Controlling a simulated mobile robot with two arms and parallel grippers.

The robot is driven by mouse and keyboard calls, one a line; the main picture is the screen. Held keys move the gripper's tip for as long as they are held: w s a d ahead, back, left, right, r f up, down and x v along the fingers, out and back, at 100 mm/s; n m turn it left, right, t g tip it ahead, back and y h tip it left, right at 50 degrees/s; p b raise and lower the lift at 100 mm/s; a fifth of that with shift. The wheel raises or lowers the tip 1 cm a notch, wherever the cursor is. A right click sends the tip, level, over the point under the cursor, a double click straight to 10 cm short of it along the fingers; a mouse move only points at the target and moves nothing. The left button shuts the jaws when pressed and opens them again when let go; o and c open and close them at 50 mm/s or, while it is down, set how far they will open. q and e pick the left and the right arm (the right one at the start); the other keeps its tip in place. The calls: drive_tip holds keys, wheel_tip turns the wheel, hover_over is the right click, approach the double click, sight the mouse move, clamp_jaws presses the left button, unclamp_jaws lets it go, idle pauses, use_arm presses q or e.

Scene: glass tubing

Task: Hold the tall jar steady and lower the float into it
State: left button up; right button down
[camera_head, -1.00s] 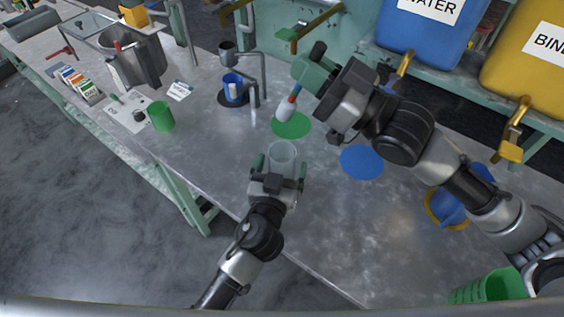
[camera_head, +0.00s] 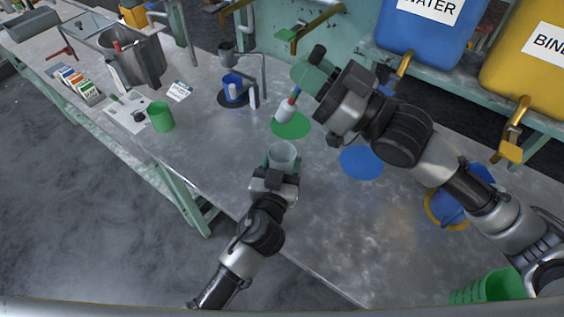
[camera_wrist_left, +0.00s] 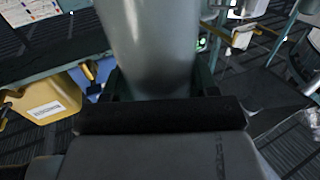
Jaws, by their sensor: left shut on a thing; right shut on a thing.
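The tall jar (camera_head: 283,153) is pale and see-through, its open mouth facing up in the head view. My left gripper (camera_head: 281,168) is shut around it from the near side. In the left wrist view the jar's wall (camera_wrist_left: 150,45) fills the upper middle between the fingers (camera_wrist_left: 155,85). The float (camera_head: 285,113) has a white body, a red band and a blue stem. My right gripper (camera_head: 301,84) is shut on the stem's upper end. The float hangs tilted beyond the jar, apart from it, in front of or over the green disc (camera_head: 292,127); its height is unclear.
A blue disc (camera_head: 361,162) lies right of the jar. A green cup (camera_head: 161,116) stands to the left. A blue container (camera_head: 232,88) sits on a dark disc near a bent pipe. Blue and yellow tanks stand at the back right. The table's front edge is close to my left arm.

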wheel_tip(320, 180, down, 12)
drive_tip(key=shift+f, duration=0.15)
drive_tip(key=c, duration=1.1)
unclamp_jaws()
drive_tip(key=v, duration=1.2)
drive_tip(key=shift+f, duration=0.1)
use_arm(q)
drive_tip(key=o, duration=1)
drive_tip(key=shift+o, duration=0.2)
